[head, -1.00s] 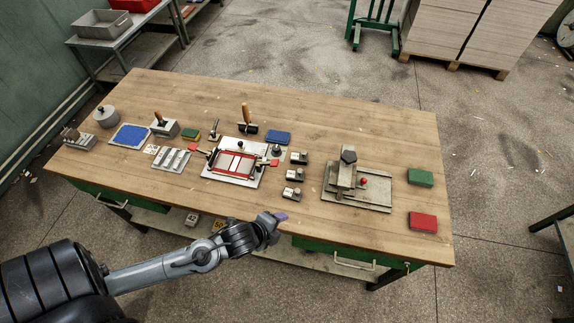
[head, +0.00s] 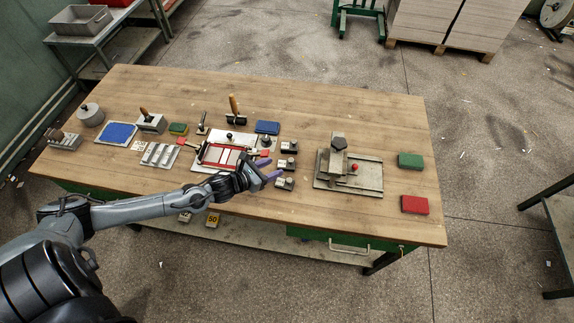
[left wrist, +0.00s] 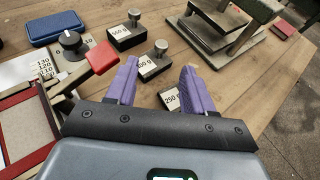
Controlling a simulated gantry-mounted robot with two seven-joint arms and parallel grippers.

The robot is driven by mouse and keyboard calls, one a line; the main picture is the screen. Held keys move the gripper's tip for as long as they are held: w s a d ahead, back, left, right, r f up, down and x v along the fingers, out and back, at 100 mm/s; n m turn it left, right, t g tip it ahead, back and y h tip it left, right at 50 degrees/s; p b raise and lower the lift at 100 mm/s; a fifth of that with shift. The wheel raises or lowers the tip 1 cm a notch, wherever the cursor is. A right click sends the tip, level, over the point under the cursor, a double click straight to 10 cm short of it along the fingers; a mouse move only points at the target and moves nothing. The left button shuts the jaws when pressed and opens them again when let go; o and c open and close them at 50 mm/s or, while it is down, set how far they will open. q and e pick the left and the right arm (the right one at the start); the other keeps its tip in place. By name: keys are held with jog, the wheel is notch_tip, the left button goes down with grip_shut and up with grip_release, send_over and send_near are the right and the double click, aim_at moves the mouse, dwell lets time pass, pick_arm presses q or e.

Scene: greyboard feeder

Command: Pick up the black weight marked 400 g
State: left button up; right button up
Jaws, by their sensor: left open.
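The black weight marked 400 g (left wrist: 153,66) is the middle one of three black weights with silver knobs and white labels. Its first digit is hard to read in the left wrist view. In the head view it appears to be the middle weight (head: 287,163) of the column right of the red frame. My left gripper (head: 272,174) is open and empty, over the table beside that column. In the left wrist view its purple fingers (left wrist: 159,68) appear on either side of the middle weight, which is beyond the tips. My right gripper is not in view.
Another black weight (left wrist: 124,36) stands behind and one marked 250 g (left wrist: 172,100) stands nearer, partly hidden. A red-framed fixture (head: 225,155) is to the left, with a red-handled lever close to my finger. A grey press (head: 338,160) stands to the right, with bare table between.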

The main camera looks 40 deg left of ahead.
aim_at(289, 161)
pick_arm(q)
jog(key=shift+x, duration=3.5)
jog(key=shift+r, duration=0.1)
grip_shut()
